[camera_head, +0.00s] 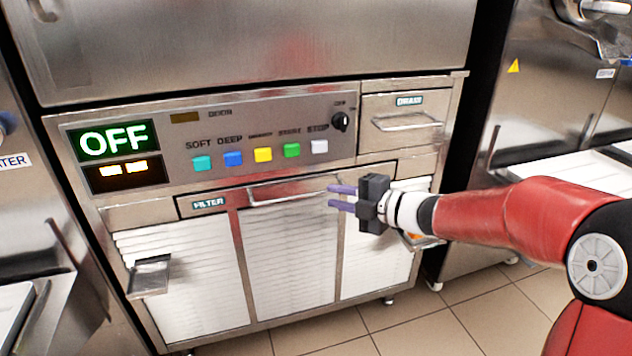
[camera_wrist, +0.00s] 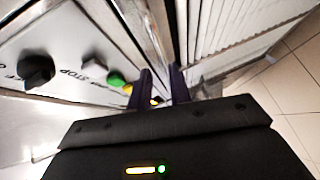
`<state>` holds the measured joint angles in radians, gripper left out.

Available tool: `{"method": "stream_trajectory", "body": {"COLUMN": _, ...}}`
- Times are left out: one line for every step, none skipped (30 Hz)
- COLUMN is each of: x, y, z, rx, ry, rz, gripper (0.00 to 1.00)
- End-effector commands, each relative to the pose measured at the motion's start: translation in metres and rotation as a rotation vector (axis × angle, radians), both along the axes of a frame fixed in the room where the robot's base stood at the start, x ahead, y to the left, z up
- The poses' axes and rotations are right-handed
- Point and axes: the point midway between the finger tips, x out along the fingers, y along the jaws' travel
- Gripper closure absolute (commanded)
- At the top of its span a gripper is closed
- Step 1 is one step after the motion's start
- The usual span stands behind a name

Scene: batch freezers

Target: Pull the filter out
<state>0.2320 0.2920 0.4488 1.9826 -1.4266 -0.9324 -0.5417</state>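The filter drawer is a wide, low steel front labelled FILTER (camera_head: 209,204), below the button panel of the middle machine. Its long bar handle (camera_head: 285,193) runs across the front, and the drawer looks closed. My gripper (camera_head: 329,195) is at the handle's right end, with its two purple fingers pointing left. The fingers are apart with a gap between them, and nothing is clearly held. In the wrist view the gripper (camera_wrist: 162,75) also shows a gap, with the machine front close beyond. I cannot tell whether a finger touches the handle.
Above the drawer are an OFF display (camera_head: 117,139), several coloured buttons and a black knob (camera_head: 340,121). A smaller drawer (camera_head: 405,122) is at upper right. White louvred panels (camera_head: 285,260) lie below, with a small steel tray (camera_head: 149,276) sticking out at left. Tiled floor is free in front.

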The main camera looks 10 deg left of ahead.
Motion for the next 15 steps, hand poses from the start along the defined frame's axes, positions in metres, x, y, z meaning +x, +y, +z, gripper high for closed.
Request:
{"method": "stream_trajectory", "body": {"x": -0.005, "y": 0.005, "z": -0.005, "rx": 0.012, "ry": -0.012, "rz": 0.063, "gripper": 0.8}}
{"method": "stream_trajectory", "body": {"x": -0.008, "y": 0.008, "z": -0.006, "rx": 0.019, "ry": -0.018, "rz": 0.094, "gripper": 0.8}}
{"method": "stream_trajectory", "body": {"x": -0.012, "y": 0.01, "z": -0.007, "rx": 0.026, "ry": -0.027, "rz": 0.125, "gripper": 0.8}}
{"method": "stream_trajectory", "body": {"x": -0.013, "y": 0.012, "z": -0.008, "rx": 0.028, "ry": -0.031, "rz": 0.14, "gripper": 0.8}}
{"method": "stream_trajectory", "body": {"x": -0.014, "y": 0.014, "z": -0.008, "rx": 0.031, "ry": -0.034, "rz": 0.152, "gripper": 0.8}}
{"method": "stream_trajectory", "body": {"x": -0.015, "y": 0.017, "z": -0.008, "rx": 0.033, "ry": -0.036, "rz": 0.162, "gripper": 0.8}}
{"method": "stream_trajectory", "body": {"x": -0.015, "y": 0.019, "z": -0.009, "rx": 0.033, "ry": -0.037, "rz": 0.165, "gripper": 0.8}}
{"method": "stream_trajectory", "body": {"x": -0.014, "y": 0.023, "z": -0.009, "rx": 0.033, "ry": -0.037, "rz": 0.165, "gripper": 0.8}}
{"method": "stream_trajectory", "body": {"x": -0.013, "y": 0.028, "z": -0.01, "rx": 0.032, "ry": -0.036, "rz": 0.164, "gripper": 0.8}}
{"method": "stream_trajectory", "body": {"x": -0.012, "y": 0.032, "z": -0.011, "rx": 0.034, "ry": -0.035, "rz": 0.164, "gripper": 0.8}}
{"method": "stream_trajectory", "body": {"x": -0.011, "y": 0.037, "z": -0.011, "rx": 0.034, "ry": -0.035, "rz": 0.164, "gripper": 0.8}}
{"method": "stream_trajectory", "body": {"x": -0.01, "y": 0.044, "z": -0.012, "rx": 0.034, "ry": -0.035, "rz": 0.163, "gripper": 0.8}}
{"method": "stream_trajectory", "body": {"x": -0.008, "y": 0.048, "z": -0.013, "rx": 0.034, "ry": -0.035, "rz": 0.162, "gripper": 0.8}}
{"method": "stream_trajectory", "body": {"x": -0.007, "y": 0.053, "z": -0.014, "rx": 0.033, "ry": -0.034, "rz": 0.162, "gripper": 0.8}}
{"method": "stream_trajectory", "body": {"x": -0.006, "y": 0.06, "z": -0.015, "rx": 0.034, "ry": -0.035, "rz": 0.162, "gripper": 0.8}}
